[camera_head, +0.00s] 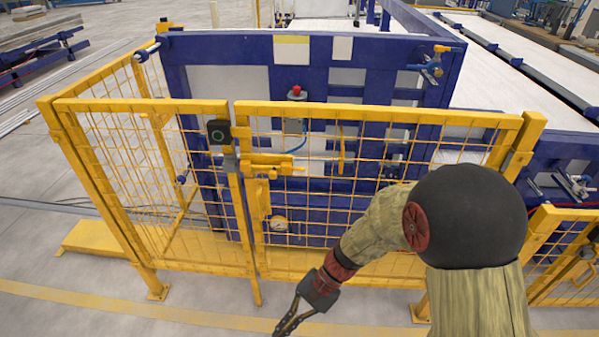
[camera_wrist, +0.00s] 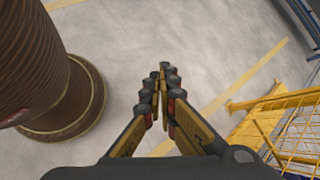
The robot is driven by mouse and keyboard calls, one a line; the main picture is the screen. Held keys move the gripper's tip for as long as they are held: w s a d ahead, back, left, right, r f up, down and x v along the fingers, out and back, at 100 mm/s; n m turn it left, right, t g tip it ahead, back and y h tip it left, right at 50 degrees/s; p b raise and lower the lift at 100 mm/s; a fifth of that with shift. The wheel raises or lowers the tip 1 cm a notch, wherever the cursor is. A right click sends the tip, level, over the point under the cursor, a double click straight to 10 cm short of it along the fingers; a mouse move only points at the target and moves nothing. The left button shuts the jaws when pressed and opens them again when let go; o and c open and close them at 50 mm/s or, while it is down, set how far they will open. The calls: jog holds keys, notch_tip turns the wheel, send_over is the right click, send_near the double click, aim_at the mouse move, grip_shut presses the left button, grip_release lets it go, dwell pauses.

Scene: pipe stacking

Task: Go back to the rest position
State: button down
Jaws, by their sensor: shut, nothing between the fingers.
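My gripper (camera_head: 289,322) hangs low in front of the yellow fence in the head view, partly cut off by the bottom edge. In the wrist view my gripper (camera_wrist: 160,84) points down at the grey floor. Its fingers come together at the tips, with nothing between them. It touches nothing that I can see.
A yellow mesh fence with a gate (camera_head: 370,190) stands close beyond my arm. A blue machine frame (camera_head: 230,50) is behind it. The fence (camera_wrist: 290,125) is at the right in the wrist view. The grey floor (camera_head: 60,315) at the front left is clear.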

jog(key=s+d+r+n+t+h, duration=0.3)
jog(key=d+r+n+t+h, duration=0.35)
jog(key=d+r, duration=0.95)
jog(key=s+d+r+t+h, duration=0.1)
jog(key=s+d+r+t, duration=0.1)
jog(key=d+r+t, duration=0.2)
notch_tip(320, 180, up, 6)
jog(key=d, duration=0.3)
jog(key=shift+f, duration=0.25)
jog(key=c, duration=2.6)
grip_release()
jog(key=shift+m, duration=0.25)
